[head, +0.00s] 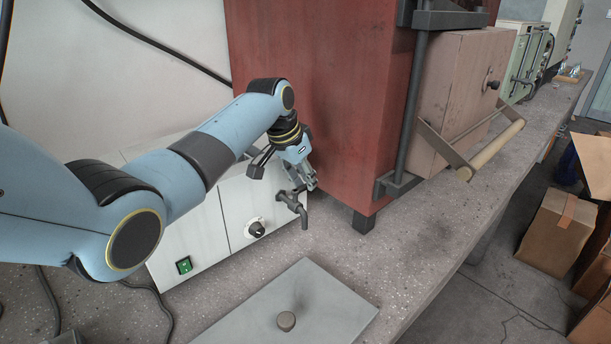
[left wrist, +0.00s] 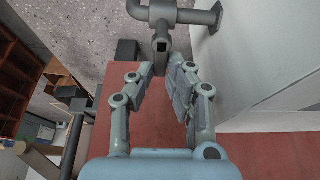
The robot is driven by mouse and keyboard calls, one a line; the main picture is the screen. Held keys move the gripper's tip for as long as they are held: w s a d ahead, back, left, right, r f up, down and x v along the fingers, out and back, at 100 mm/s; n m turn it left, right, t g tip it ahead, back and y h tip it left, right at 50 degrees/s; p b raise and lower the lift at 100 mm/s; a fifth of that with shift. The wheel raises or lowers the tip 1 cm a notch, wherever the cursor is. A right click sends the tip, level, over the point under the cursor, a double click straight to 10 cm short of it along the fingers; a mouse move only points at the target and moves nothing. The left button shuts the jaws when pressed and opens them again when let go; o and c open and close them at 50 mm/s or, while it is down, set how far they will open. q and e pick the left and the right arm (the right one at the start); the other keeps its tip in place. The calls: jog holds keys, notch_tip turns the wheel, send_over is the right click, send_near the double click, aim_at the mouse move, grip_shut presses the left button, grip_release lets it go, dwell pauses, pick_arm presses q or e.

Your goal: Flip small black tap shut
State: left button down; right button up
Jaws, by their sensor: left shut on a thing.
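The small black tap (head: 291,202) sticks out from the front of a white box, its spout pointing down. In the left wrist view the tap (left wrist: 162,14) is at the top, with its pipe running right to the pale box wall. My left gripper (head: 311,181) is at the tap's upper end. In the left wrist view the fingers of my left gripper (left wrist: 162,68) are closed around the end of the tap's dark handle, and only part of that handle shows between them. My right gripper is in neither view.
The white box (head: 205,222) has a black knob (head: 256,229) and green switch (head: 184,265). A red cabinet (head: 318,95) stands close to the right of my gripper. A grey lid (head: 325,305) lies on the bench in front.

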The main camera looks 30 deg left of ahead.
pick_arm(q)
jog(key=c, duration=1.3)
grip_release()
jog(key=v, duration=1.2)
